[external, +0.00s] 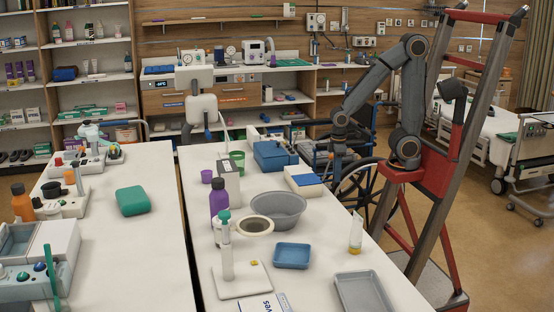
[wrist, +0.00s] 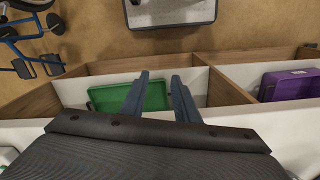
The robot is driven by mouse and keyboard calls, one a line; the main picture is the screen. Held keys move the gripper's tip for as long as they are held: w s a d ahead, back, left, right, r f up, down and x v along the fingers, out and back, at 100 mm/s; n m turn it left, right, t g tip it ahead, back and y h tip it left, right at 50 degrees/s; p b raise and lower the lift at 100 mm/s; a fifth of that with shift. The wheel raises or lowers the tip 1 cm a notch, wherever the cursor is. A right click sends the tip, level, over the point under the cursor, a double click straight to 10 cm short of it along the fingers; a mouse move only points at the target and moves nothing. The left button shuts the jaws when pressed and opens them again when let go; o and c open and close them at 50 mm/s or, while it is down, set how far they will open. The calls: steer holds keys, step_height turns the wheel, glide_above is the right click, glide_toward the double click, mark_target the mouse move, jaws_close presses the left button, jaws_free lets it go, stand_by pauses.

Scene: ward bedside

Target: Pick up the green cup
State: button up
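The green cup (external: 237,161) stands on the long white table in the external view, towards its far end. A white box stands close in front of it and hides part of it. The cup is not seen in the wrist view. My gripper (external: 338,165) hangs to the right of the cup, well apart from it, past the table's right side. In the wrist view my gripper (wrist: 160,90) has its two fingers spread with nothing between them. A green tray (wrist: 128,97) in an open compartment lies beyond the fingers.
A purple cup (external: 206,176), purple bottle (external: 219,201), white box (external: 229,184), grey bowl (external: 279,206) and blue box (external: 274,155) stand near the green cup. A wheelchair (external: 358,180) is beside the table. A purple tray (wrist: 288,84) shows in the wrist view.

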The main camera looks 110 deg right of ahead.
mark_target(237, 154)
steer(key=o, duration=1.1)
